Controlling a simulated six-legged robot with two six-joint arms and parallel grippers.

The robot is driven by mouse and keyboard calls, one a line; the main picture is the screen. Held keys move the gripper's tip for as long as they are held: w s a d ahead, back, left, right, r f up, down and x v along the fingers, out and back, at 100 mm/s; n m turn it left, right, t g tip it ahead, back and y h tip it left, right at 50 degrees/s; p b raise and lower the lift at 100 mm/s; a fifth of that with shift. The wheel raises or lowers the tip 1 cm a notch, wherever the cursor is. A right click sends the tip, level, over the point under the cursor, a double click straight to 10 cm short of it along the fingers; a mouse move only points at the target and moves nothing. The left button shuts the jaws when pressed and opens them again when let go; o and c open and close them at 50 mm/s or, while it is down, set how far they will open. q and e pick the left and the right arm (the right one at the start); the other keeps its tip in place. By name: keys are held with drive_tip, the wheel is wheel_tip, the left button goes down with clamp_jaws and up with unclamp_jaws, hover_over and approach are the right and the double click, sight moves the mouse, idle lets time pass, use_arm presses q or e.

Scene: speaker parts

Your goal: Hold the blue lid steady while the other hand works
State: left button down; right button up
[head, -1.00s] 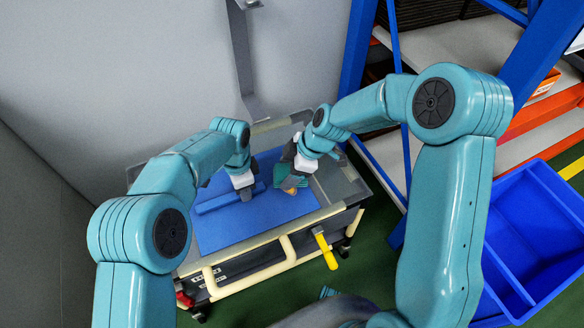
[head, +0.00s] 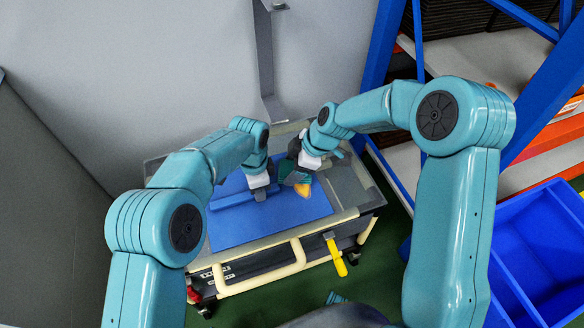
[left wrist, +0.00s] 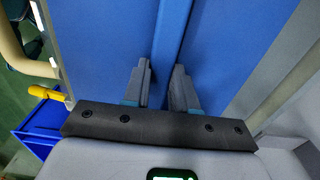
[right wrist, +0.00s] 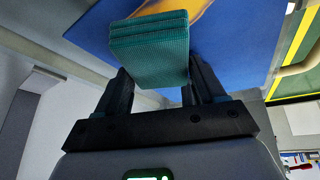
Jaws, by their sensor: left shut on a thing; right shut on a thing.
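The blue lid (head: 225,227) lies flat on the cart, a flat panel with a raised blue ridge (head: 230,201) across it. My left gripper (head: 259,194) is on this ridge. In the left wrist view, the ridge (left wrist: 172,35) runs between the fingers of my left gripper (left wrist: 163,78), which are shut on it. My right gripper (head: 298,170) is just right of the left one, over the lid. I cannot tell whether that part touches the lid.
A grey wall (head: 150,70) stands behind. A blue bin (head: 540,250) is on the floor at right, and a blue rack post (head: 380,50) rises behind the cart.

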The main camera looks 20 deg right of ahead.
drive_tip(key=shift+s+d+r, duration=0.1)
drive_tip(key=shift+d, duration=1.65)
drive_tip(key=shift+a+r, duration=0.2)
drive_tip(key=shift+a, duration=1.85)
drive_tip(key=shift+r, duration=2.5)
drive_tip(key=s+f, duration=0.2)
drive_tip(key=f, duration=0.1)
drive_tip(key=shift+s+f, duration=0.2)
drive_tip(key=shift+s, duration=0.05)
drive_tip(key=shift+f, duration=1.4)
